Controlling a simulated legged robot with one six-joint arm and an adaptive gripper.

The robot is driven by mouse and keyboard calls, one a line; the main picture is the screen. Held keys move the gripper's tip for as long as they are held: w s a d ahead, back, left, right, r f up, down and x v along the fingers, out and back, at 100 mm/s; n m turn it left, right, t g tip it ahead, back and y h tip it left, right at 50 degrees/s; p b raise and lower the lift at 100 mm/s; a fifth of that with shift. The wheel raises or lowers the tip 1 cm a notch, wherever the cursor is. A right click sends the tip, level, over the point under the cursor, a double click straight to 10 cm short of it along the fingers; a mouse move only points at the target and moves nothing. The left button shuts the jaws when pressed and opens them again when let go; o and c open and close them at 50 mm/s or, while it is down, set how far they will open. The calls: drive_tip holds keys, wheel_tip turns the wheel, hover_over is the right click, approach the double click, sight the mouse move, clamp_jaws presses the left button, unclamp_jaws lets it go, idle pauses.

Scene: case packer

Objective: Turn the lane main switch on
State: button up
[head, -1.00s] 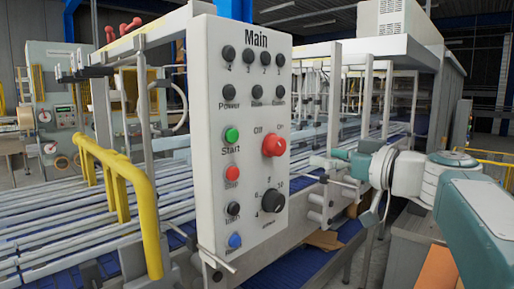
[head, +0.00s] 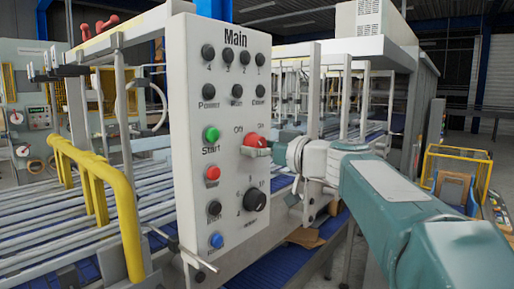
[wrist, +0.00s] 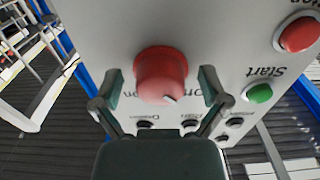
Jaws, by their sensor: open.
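The red main switch knob (head: 254,139) is on the white "Main" panel (head: 224,90), below the Off and On labels. In the wrist view the knob (wrist: 160,72) sits between the two fingers, with a visible gap on each side. Its white mark points toward the lower right of that view, where the panel lettering appears upside down. My gripper (wrist: 160,84) is open, with one finger on each side of the knob. In the head view the gripper (head: 264,149) is at the knob from the right and partly covers it.
A green Start button (head: 211,134), a red button (head: 212,173) and a black selector knob (head: 255,200) are close by on the panel. Yellow railing (head: 95,180) stands left of the panel. Conveyor rollers (head: 30,215) run behind it.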

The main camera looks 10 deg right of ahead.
drive_tip(key=c, duration=0.7)
drive_tip(key=shift+s+d, duration=0.1)
drive_tip(key=shift+d, duration=0.05)
drive_tip(key=c, duration=0.4)
drive_tip(key=shift+m, duration=0.3)
drive_tip(key=m, duration=0.3)
drive_tip(key=shift+r+m, duration=0.1)
drive_tip(key=shift+m, duration=0.2)
drive_tip(key=m, duration=0.4)
drive_tip(key=shift+m, duration=0.3)
drive_tip(key=m, duration=0.4)
drive_tip(key=shift+s, duration=0.1)
drive_tip(key=shift+r+m, duration=0.1)
drive_tip(key=shift+m, duration=2.4)
